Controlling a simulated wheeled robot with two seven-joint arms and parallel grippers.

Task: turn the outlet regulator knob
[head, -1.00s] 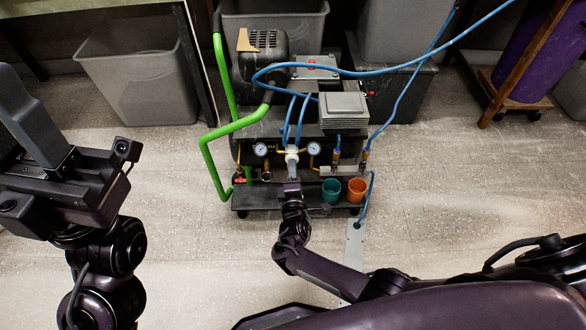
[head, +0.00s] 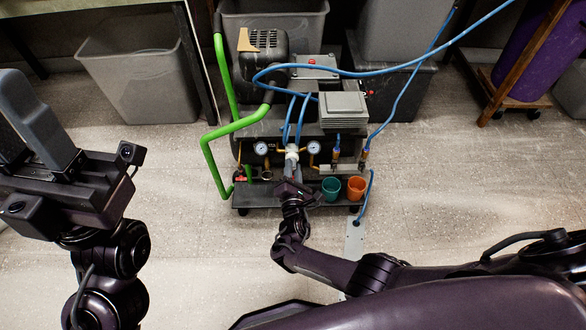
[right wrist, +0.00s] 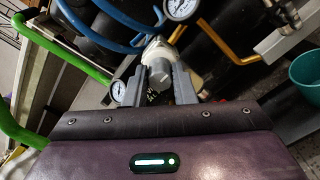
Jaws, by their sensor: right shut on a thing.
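In the head view, the right gripper (head: 292,176) reaches up to the white regulator (head: 291,153) at the front of the compressor (head: 285,115), between two round gauges. The gripper partly hides the knob there. My left gripper (head: 38,125) is at the left edge, far from the compressor; its finger gap does not show clearly.
The gauges (head: 261,148) (head: 313,148) flank the regulator closely. A green hose-like handle (head: 212,150) runs at the left. Blue hoses (head: 400,69) cross above. A teal cup (head: 331,188) and an orange cup (head: 356,187) stand right of the gripper. The floor in front is open.

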